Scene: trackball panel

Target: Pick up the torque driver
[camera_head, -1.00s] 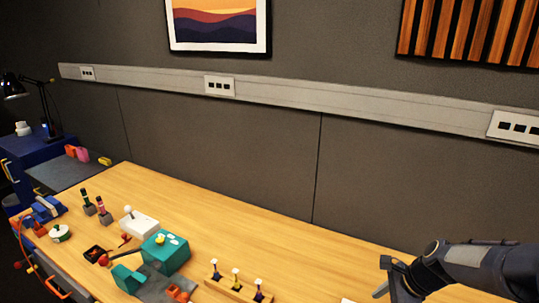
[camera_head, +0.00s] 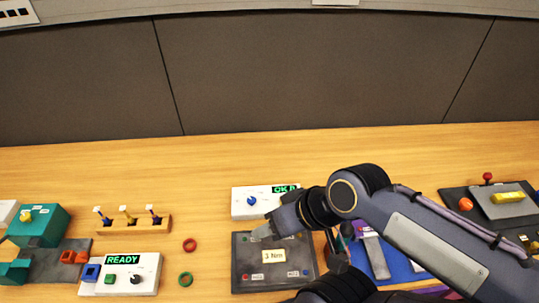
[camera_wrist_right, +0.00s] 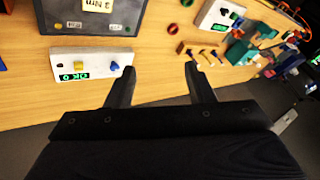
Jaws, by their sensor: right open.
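I cannot tell for certain which thing is the torque driver. A wooden rack (camera_head: 134,226) at the left holds three small upright tools with white tops and blue, yellow and purple parts. A blue mat (camera_head: 401,262) right of centre carries long grey and purple items, partly hidden by my right arm. A dark panel (camera_head: 240,276) bears a label reading "3 Nm". My right gripper (camera_wrist_right: 160,76) is open and empty in the right wrist view. In the head view it is above the dark panel, its fingers partly hidden. My left gripper is not in view.
A white box (camera_head: 243,207) with a green display stands behind the panel. Another white box (camera_head: 148,287) reads "READY". A teal device (camera_head: 40,228) is far left. The back strip of table is clear.

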